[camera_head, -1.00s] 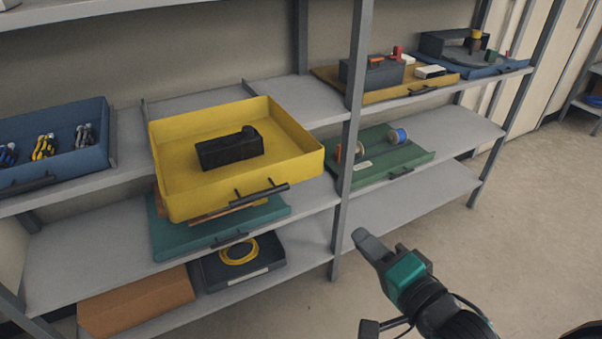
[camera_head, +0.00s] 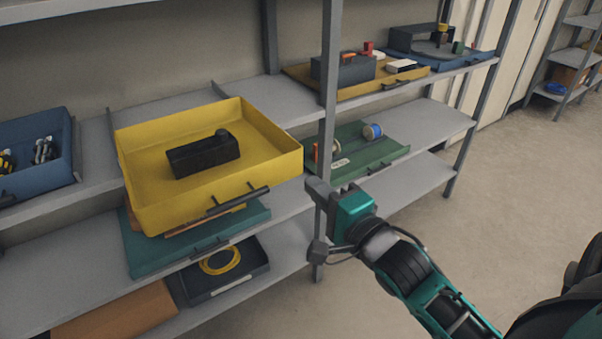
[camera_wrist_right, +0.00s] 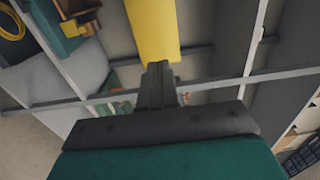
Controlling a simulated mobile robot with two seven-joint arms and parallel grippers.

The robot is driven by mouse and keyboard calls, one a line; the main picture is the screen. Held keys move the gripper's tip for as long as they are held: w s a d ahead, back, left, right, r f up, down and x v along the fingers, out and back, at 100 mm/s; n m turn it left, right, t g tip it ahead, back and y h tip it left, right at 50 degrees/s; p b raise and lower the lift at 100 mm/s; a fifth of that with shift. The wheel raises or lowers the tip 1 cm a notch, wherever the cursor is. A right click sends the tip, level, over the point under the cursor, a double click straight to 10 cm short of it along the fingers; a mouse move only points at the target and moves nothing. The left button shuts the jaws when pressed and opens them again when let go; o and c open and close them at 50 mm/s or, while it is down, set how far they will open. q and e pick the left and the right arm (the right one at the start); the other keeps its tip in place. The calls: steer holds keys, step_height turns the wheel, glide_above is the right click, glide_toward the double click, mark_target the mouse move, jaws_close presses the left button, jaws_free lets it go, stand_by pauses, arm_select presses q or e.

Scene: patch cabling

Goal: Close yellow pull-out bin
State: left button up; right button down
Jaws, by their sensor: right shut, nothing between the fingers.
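The yellow pull-out bin (camera_head: 135,195) is on the left shelf unit in the head view, pulled well out past the shelf edge. It holds a black object (camera_head: 203,155) and has a dark bar handle (camera_head: 238,202) on its front. My right gripper (camera_head: 314,190) is shut and empty, in front of the shelf post, a little right of the bin and apart from it. In the right wrist view my shut fingers (camera_wrist_right: 160,72) point toward the yellow bin (camera_wrist_right: 152,25), whose yellow face shows just beyond the tips. My left gripper is not in view.
A teal tray (camera_head: 145,255) sits under the bin, above a black tray with a yellow cable (camera_head: 221,261). A grey shelf post (camera_head: 327,95) stands beside my right gripper. A green tray (camera_head: 375,160) is right of it. The floor (camera_head: 500,210) at right is clear.

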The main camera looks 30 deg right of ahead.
mark_target(292, 165)
steer(key=w, duration=0.5)
steer(key=shift+a, duration=0.1)
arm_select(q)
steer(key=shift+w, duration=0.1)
arm_select(e)
steer(key=shift+w, duration=0.15)
